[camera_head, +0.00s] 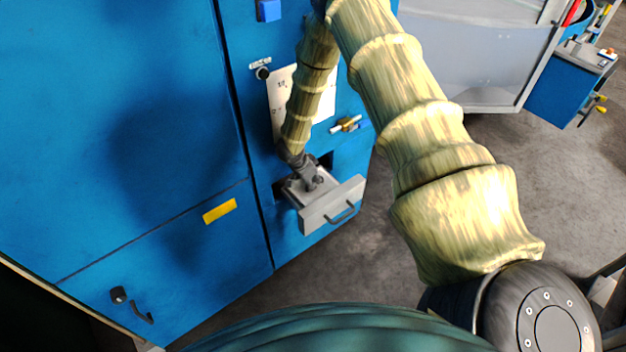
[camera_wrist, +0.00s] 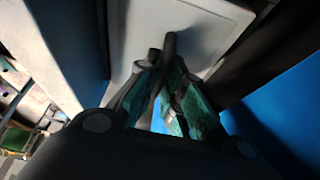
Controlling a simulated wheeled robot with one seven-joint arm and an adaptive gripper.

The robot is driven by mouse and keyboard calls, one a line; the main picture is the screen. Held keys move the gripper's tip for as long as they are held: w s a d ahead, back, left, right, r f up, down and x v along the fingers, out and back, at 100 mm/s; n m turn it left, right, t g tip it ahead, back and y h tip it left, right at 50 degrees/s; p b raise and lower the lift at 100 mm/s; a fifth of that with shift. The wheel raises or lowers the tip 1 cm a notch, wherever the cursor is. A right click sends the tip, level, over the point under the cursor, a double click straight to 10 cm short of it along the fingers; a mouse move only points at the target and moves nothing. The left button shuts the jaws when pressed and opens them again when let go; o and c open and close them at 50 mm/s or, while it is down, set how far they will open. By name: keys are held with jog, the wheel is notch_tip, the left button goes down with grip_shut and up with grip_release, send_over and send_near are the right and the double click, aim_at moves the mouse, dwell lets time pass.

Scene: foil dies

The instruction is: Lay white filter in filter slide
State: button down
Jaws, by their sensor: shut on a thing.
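The filter slide (camera_head: 331,205) is a grey drawer with a dark handle, pulled out of the blue machine front. My gripper (camera_head: 311,180) is low over the slide's open top, pointing down. In the wrist view my gripper (camera_wrist: 160,58) has its green-sided fingers together at a pale flat sheet, which looks like the white filter (camera_wrist: 190,22). The sheet lies within or just over the slide; I cannot tell whether it touches the bottom. The fingers hide where they grip it. In the head view my gripper covers most of the filter.
The blue cabinet (camera_head: 130,120) fills the left, with a yellow label (camera_head: 219,211) and a lower handle (camera_head: 141,312). A brass-coloured fitting (camera_head: 346,124) sticks out above the slide. Grey floor (camera_head: 560,190) is open to the right.

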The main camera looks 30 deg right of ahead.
jog(key=shift+f, duration=0.15)
jog(key=c, duration=1.5)
grip_release()
jog(key=shift+c, duration=0.2)
jog(key=shift+r+p, duration=0.3)
jog(key=shift+r, duration=0.5)
jog(key=shift+a+r+b, duration=0.2)
jog(key=shift+b, duration=0.1)
jog(key=b+v, duration=0.2)
jog(key=v, duration=0.9)
jog(key=shift+b, duration=0.35)
